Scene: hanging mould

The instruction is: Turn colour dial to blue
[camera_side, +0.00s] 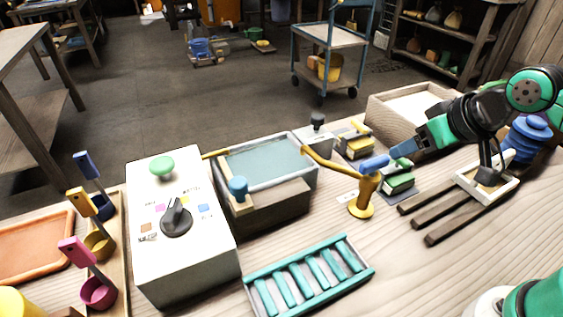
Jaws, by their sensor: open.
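The colour dial (176,217) is a dark round knob with a raised grip on the sloped top of a white box (185,270). Its raised grip points up and slightly right, between the pink mark (160,207) and the blue mark (203,208); the exact setting is too small to read. An orange-brown mark (146,227) lies at its lower left. My gripper (398,151) is open, far to the right of the dial, above the bench near a blue-handled brass tap (363,195). Its fingertips are small and partly hard to tell from the blue handle.
A green button (161,168) stands behind the dial. A basin (265,158) with a blue knob (238,187) lies right of the box. A teal rack (308,278) lies in front. Blue, yellow and pink ladles (98,290) stand left. A white-framed mould (488,183) is at right.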

